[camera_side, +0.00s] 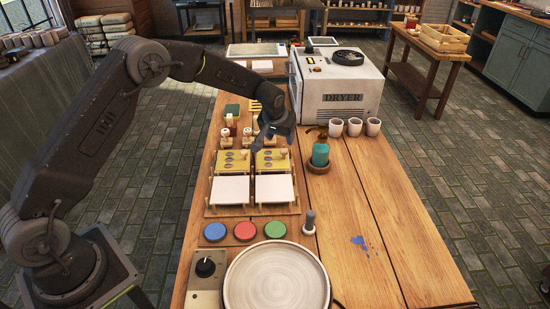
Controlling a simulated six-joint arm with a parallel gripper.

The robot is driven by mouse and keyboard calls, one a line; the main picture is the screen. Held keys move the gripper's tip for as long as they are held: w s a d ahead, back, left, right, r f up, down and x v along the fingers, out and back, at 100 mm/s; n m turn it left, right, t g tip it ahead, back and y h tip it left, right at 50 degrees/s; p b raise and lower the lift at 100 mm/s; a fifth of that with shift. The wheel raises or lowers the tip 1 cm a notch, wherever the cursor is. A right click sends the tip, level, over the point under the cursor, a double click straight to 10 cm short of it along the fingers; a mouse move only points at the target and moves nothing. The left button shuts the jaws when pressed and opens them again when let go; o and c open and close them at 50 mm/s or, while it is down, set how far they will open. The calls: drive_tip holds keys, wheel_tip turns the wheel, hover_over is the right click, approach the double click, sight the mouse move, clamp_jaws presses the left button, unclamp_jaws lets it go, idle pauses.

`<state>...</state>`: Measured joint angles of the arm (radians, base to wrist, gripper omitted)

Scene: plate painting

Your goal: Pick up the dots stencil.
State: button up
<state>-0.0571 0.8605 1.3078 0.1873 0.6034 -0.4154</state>
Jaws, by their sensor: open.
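Two yellow stencil plates with dark round marks lie side by side on a wooden rack (248,210): a left plate (231,163) and a right plate (271,161). The marks are too small to tell which plate is the dots stencil. My gripper (275,138) points down, open and empty, above the back of the right plate. It looks apart from the plate, though the exact height cannot be told. Small pale knobs stand near the plates.
White sheets (229,190) lie in front. Red, blue and green pots (244,231) and a round wheel (276,283) are nearer. The table's right front is mostly clear.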

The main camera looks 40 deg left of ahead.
sight(284, 150)
drive_tip(key=x, duration=0.8)
drive_tip(key=shift+d+f, duration=0.1)
drive_tip(key=shift+f, duration=0.15)
drive_tip(key=shift+c, duration=0.3)
drive_tip(key=c, duration=0.9)
drive_tip(key=shift+r, duration=0.2)
drive_tip(key=shift+c, duration=0.2)
